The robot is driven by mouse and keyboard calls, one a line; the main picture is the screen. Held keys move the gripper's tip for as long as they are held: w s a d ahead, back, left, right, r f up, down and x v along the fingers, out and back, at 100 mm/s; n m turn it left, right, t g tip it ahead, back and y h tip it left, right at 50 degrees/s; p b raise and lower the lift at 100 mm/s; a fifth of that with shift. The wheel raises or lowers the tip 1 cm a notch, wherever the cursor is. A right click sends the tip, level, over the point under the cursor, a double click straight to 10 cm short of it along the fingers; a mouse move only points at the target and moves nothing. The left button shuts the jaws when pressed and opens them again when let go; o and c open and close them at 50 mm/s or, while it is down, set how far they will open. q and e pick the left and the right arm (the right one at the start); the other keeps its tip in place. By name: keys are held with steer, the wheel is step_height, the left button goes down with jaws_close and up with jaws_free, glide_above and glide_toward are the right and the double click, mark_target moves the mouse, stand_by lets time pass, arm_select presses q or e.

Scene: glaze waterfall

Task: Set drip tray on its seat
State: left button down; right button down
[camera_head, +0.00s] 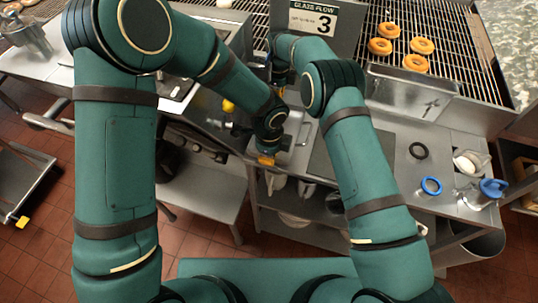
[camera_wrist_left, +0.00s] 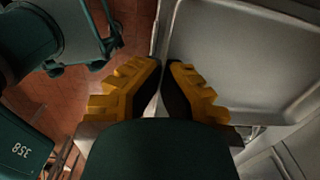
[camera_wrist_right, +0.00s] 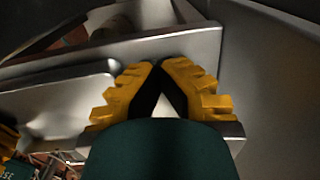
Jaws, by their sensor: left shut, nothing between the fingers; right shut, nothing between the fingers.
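A shallow grey metal tray with a raised rim and rounded corner, which looks like the drip tray (camera_wrist_left: 245,62), fills the right of the left wrist view. My left gripper (camera_wrist_left: 163,68) is shut and empty, its fingertips at the tray's near edge; contact is unclear. In the head view my left gripper (camera_head: 267,159) is at the counter's front edge. My right gripper (camera_wrist_right: 160,66) is shut and empty, its tips against or just above a metal ledge, beside a rounded tray-like metal surface (camera_wrist_right: 62,92). In the head view my right arm largely hides this gripper. I cannot make out the seat.
A sign (camera_head: 313,18) reading 3 stands behind my arms. Several doughnuts (camera_head: 415,62) lie on a wire conveyor. A metal bin (camera_head: 410,92) stands in front of it.

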arm_select(q)
steer(key=shift+w+f+b, duration=0.1)
steer(key=shift+f+b, duration=0.25)
steer(key=shift+f, duration=0.05)
stand_by(0.7)
steer(key=c, duration=1.1)
jaws_free()
steer(key=shift+o, duration=0.2)
